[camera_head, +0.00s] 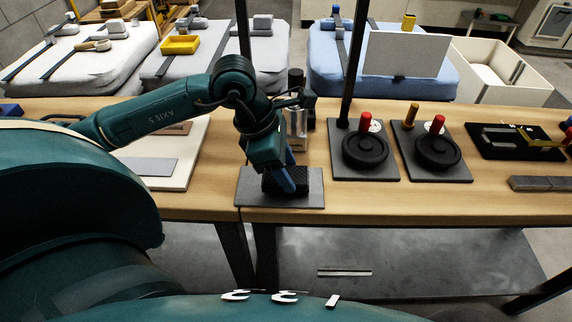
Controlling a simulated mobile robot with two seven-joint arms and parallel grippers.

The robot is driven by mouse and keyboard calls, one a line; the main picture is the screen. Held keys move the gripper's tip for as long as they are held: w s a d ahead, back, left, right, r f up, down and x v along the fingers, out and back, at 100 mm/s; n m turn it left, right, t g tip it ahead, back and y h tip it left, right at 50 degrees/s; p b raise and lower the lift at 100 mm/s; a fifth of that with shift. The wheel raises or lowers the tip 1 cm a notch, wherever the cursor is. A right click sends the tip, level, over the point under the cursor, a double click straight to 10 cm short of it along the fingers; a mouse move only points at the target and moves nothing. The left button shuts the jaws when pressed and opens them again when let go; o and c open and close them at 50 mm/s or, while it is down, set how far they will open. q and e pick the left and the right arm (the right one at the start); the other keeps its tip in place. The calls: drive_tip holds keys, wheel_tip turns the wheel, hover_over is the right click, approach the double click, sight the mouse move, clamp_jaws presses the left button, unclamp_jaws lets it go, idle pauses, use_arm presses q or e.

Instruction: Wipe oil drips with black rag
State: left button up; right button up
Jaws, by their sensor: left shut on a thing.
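My left gripper (286,184) reaches down over a grey plate (252,190) at the front edge of the wooden bench. It is shut on a black rag (312,181), a dark textured piece that lies low against the plate. I cannot tell whether the rag touches the plate. The fingers and wrist hide part of the rag and of the plate. I cannot make out any oil drips; the rag may cover some. My right gripper is out of view.
Right of the plate stand two black handwheels (364,152) (437,153) with red knobs on dark bases. A dark post (353,60) rises behind them. A metal cylinder (297,121) stands close behind my gripper. A pale board (185,178) lies left. Grey blocks (540,183) lie far right.

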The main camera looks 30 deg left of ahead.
use_arm(q)
drive_tip(key=shift+f+b, duration=0.45)
drive_tip(key=shift+f, duration=0.05)
drive_tip(key=shift+s, duration=0.1)
drive_tip(key=shift+s+d+f+b, duration=0.2)
drive_tip(key=shift+s+d+b, duration=0.25)
drive_tip(key=shift+s, duration=0.3)
drive_tip(key=shift+b, duration=0.5)
idle(0.8)
drive_tip(key=shift+r, duration=0.15)
drive_tip(key=shift+w+a+r+b, duration=0.1)
drive_tip(key=shift+w+a, duration=0.2)
drive_tip(key=shift+w, duration=0.25)
drive_tip(key=shift+w+a+r+b, duration=0.15)
drive_tip(key=shift+w+a, duration=0.2)
drive_tip(key=shift+w, duration=0.25)
drive_tip(key=shift+w+a+f+b, duration=0.1)
drive_tip(key=shift+w+a, duration=0.2)
drive_tip(key=shift+w, duration=0.25)
